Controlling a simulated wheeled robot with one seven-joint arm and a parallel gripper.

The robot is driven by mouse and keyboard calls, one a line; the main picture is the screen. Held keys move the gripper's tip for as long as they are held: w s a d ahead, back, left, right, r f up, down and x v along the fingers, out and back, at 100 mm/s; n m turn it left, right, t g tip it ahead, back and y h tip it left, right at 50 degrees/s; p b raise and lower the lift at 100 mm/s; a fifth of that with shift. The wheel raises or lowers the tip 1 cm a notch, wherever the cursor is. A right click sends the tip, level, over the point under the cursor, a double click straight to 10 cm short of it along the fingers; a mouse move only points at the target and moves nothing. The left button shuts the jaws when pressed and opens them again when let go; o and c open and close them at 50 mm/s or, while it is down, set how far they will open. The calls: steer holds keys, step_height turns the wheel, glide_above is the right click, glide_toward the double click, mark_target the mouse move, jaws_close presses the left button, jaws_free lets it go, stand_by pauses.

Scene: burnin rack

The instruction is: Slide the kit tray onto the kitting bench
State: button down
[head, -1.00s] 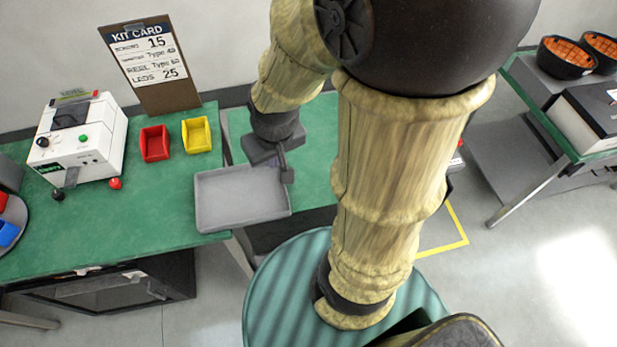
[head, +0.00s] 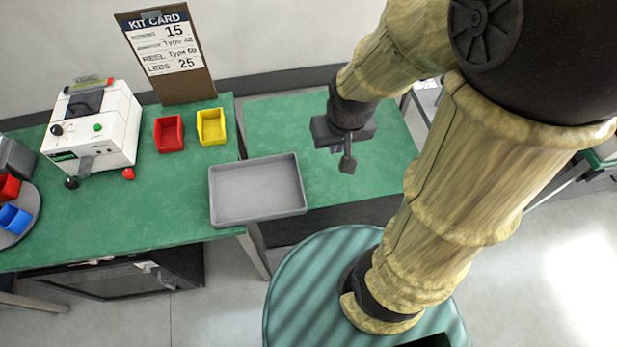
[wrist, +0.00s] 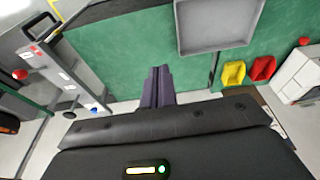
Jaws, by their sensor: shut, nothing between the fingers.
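The kit tray (head: 257,217), a shallow grey rectangular tray, lies flat across the gap between two green benches in the head view. Its left part is over the left bench (head: 130,215), which carries the kit card, and its larger right part is over the right bench (head: 385,165). The tray looks empty. My gripper (head: 348,165) is shut and empty, to the right of the tray and apart from it, above the right bench. In the wrist view, my closed fingers (wrist: 158,88) point toward the green surface, with the tray (wrist: 217,46) beyond to the right.
On the left bench stand a red bin (head: 169,134), a yellow bin (head: 211,127), a white machine (head: 92,125) and the kit card board (head: 167,55). Blue and red bins sit on a round tray (head: 32,215) at far left. The right bench looks clear around my gripper.

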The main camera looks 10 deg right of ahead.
steer(key=n+g+b, duration=0.3)
steer(key=n+b, duration=0.9)
steer(key=n, duration=0.5)
glide_toward(306, 184)
steer(key=d+r, duration=0.3)
steer(key=d, duration=0.1)
steer(key=shift+s+r, duration=0.15)
steer(key=shift+s, duration=0.15)
step_height(306, 184, down, 9)
steer(key=shift+f, duration=0.2)
steer(key=shift+a+f, duration=0.25)
steer(key=shift+f, duration=0.05)
steer(key=a+p, duration=0.1)
steer(key=a, duration=0.2)
steer(key=shift+w+a, duration=0.15)
